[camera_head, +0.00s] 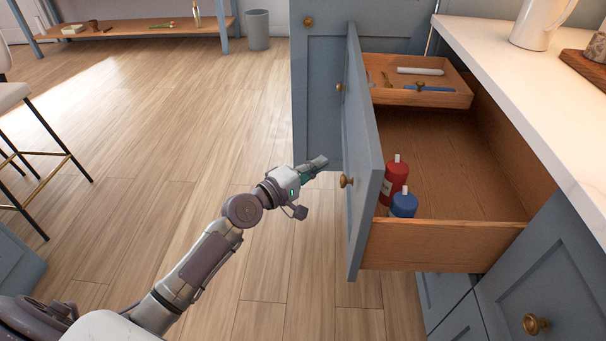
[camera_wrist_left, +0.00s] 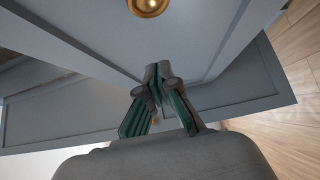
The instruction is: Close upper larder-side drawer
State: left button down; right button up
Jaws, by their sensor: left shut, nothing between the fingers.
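The drawer (camera_head: 358,150) is pulled out on the right in the head view, with a blue-grey front and wooden sides. Its front carries two brass knobs, a nearer one (camera_head: 346,181) and a farther one (camera_head: 340,87). My left gripper (camera_head: 322,162) is shut and empty, just left of the front and near the nearer knob. A small gap seems to lie between them. In the left wrist view the closed fingertips (camera_wrist_left: 158,68) point at blue-grey panelling, with a brass knob (camera_wrist_left: 149,6) at the top edge. My right gripper is out of view.
The drawer holds a red bottle (camera_head: 396,184), a blue bottle (camera_head: 404,204) and a wooden tray (camera_head: 419,97) with utensils at the far end. A white counter (camera_head: 540,110) runs above on the right. A stool (camera_head: 30,130) stands at left. The wooden floor between is clear.

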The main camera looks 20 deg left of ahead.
aim_at(352, 156)
pick_arm(q)
jog(key=w+d, duration=0.2)
jog(key=d, duration=0.1)
jog(key=shift+w+d, duration=0.2)
jog(key=shift+w, duration=0.05)
jog(key=shift+w+d+p, duration=0.2)
jog(key=shift+d+p, duration=0.1)
jog(key=shift+d, duration=0.35)
